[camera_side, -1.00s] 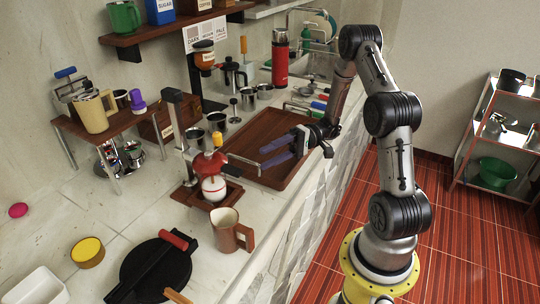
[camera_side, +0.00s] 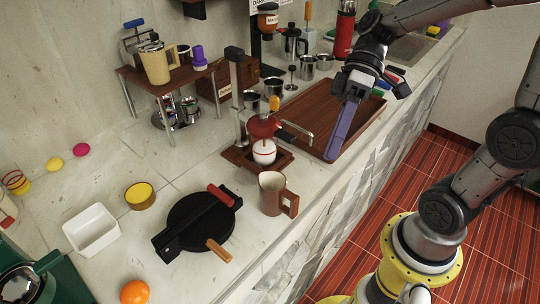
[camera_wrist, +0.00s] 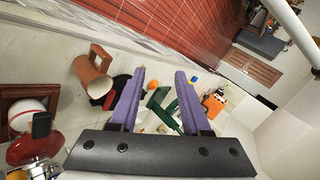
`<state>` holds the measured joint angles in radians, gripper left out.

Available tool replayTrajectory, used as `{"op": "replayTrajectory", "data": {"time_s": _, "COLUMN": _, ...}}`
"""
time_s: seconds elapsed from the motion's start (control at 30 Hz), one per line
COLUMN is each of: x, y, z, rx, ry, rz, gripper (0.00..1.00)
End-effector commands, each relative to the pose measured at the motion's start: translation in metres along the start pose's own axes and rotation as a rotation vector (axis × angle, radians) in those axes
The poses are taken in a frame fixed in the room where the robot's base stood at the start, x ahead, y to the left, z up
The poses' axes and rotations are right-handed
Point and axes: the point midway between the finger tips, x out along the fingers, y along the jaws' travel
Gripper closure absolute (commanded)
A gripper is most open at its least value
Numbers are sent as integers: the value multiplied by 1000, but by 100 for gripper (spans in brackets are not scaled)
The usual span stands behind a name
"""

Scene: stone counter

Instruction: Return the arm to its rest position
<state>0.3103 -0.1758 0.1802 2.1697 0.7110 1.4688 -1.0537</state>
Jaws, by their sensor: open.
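My gripper (camera_side: 342,130) hangs over the near edge of the brown wooden tray (camera_side: 318,110) in the side view, its purple fingers pointing down. In the wrist view my gripper (camera_wrist: 158,98) shows two purple fingers spread apart with nothing between them. My arm is bent over the counter edge at the upper right of the side view. A brown and cream pitcher (camera_side: 271,196) stands on the counter to the lower left of the fingers, apart from them. It also shows in the wrist view (camera_wrist: 92,78), left of the fingers.
A red-topped press (camera_side: 263,130) stands left of the tray. A black round iron (camera_side: 200,222), a white dish (camera_side: 92,230) and an orange (camera_side: 134,291) lie nearer on the counter. A wooden stand (camera_side: 160,82) is behind.

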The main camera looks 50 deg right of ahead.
Motion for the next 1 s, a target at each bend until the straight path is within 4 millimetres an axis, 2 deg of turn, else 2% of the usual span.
{"op": "replayTrajectory", "data": {"time_s": 0.03, "x": 4, "y": -10, "z": 13, "rx": -28, "ry": -26, "rz": 85, "gripper": 52}}
{"op": "replayTrajectory", "data": {"time_s": 0.13, "x": 6, "y": -16, "z": 36, "rx": -47, "ry": -51, "rz": 256, "gripper": 52}}
{"op": "replayTrajectory", "data": {"time_s": 0.27, "x": 1, "y": -14, "z": 61, "rx": -55, "ry": -20, "rz": 475, "gripper": 52}}
{"op": "replayTrajectory", "data": {"time_s": 0.4, "x": -14, "y": -4, "z": 77, "rx": -34, "ry": 88, "rz": 688, "gripper": 52}}
{"op": "replayTrajectory", "data": {"time_s": 0.53, "x": -32, "y": 12, "z": 83, "rx": 39, "ry": 223, "rz": 842, "gripper": 52}}
{"op": "replayTrajectory", "data": {"time_s": 0.7, "x": -46, "y": 30, "z": 80, "rx": 162, "ry": 334, "rz": 926, "gripper": 52}}
{"op": "replayTrajectory", "data": {"time_s": 1.0, "x": -51, "y": 32, "z": 74, "rx": 240, "ry": 404, "rz": 924, "gripper": 52}}
